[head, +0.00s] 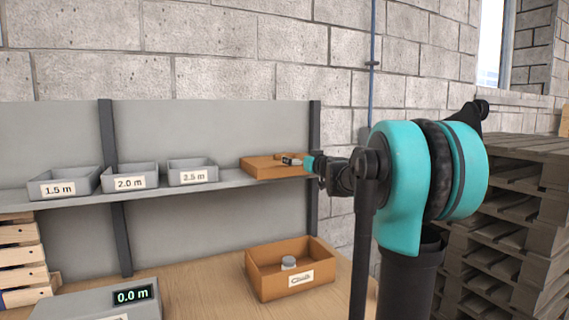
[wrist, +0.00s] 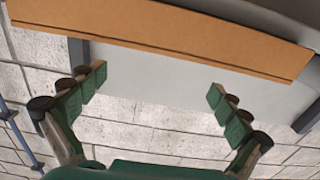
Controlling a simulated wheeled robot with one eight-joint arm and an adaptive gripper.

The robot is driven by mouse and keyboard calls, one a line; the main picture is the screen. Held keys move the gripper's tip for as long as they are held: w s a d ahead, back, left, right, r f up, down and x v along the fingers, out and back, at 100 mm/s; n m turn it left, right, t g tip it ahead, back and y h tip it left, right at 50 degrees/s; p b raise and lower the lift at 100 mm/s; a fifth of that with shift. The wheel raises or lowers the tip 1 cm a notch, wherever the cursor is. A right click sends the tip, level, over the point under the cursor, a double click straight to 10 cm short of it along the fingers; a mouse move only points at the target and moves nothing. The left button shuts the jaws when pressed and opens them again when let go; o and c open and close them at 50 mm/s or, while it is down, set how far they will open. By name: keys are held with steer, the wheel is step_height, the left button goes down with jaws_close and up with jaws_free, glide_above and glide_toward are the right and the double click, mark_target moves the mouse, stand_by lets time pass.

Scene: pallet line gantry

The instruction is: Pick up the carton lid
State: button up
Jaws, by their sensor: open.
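The carton lid (head: 262,168) is a flat orange-brown piece at the right end of the grey shelf. In the wrist view the lid (wrist: 170,35) spans the top of the picture as a long brown strip. My gripper (head: 288,160) is at the lid's right part in the head view. In the wrist view my gripper (wrist: 158,85) is open, its two green-padded fingers wide apart with nothing between them, and the lid lies beyond the fingertips. I cannot tell whether the fingers touch it.
Grey bins marked 1.5 m (head: 64,188), 2.0 m (head: 130,182) and 2.5 m (head: 193,177) stand along the shelf (head: 225,185). Below, an open brown carton (head: 265,282) holding a grey round item stands on the wooden bench. A 0.0 m display (head: 133,295) is at front left. Pallets (head: 520,200) are stacked at right.

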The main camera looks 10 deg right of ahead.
mark_target(286, 154)
steer(key=x, duration=1)
steer(key=shift+w+a+f, duration=0.15)
steer(key=shift+w+f, duration=0.1)
steer(key=shift+c, duration=0.5)
steer(key=c, duration=1.2)
